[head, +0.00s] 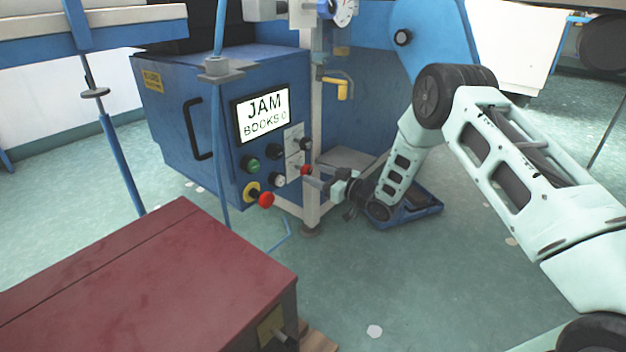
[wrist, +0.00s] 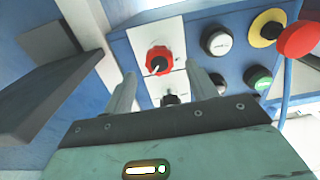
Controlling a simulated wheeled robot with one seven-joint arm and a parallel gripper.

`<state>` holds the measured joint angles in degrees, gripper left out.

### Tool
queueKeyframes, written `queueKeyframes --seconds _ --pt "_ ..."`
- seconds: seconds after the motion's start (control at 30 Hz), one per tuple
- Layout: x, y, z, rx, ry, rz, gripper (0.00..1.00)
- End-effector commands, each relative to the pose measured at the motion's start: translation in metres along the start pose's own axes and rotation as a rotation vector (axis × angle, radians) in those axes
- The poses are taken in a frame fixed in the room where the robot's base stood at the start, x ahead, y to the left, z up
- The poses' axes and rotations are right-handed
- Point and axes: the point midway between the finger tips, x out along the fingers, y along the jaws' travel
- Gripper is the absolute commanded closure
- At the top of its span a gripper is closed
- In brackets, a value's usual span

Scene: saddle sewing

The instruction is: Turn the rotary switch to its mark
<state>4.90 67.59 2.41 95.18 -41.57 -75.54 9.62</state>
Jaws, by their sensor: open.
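A red rotary switch (wrist: 159,62) with a black centre and a pale pointer line sits on a white plate on the blue machine's panel. In the head view the red switch (head: 305,170) is at the panel's right edge. A second, black knob (wrist: 170,98) sits on a white plate beside it. My gripper (wrist: 161,72) is open and empty, facing the panel. In the wrist view its two fingertips appear on either side of the red switch; I cannot tell how far short of it they are. In the head view my gripper (head: 322,184) is just right of the switch.
A red-and-yellow emergency stop (head: 265,199), a green button (head: 252,164) and other buttons share the panel. Its screen (head: 262,115) reads "JAM BOOKS:0". A frame post (head: 313,200) stands close to my gripper. A dark red cabinet (head: 150,285) is at front left; open floor lies between.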

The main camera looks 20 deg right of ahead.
Motion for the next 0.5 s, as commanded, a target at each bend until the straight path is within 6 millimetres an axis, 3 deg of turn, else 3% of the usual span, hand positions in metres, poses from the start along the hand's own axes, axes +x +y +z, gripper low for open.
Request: queueKeyframes --seconds 0.2,0.5 --pt "0.022 0.000 0.001 0.000 0.001 0.000 0.43" --pt "0.025 0.000 0.000 0.000 0.000 0.000 0.43"
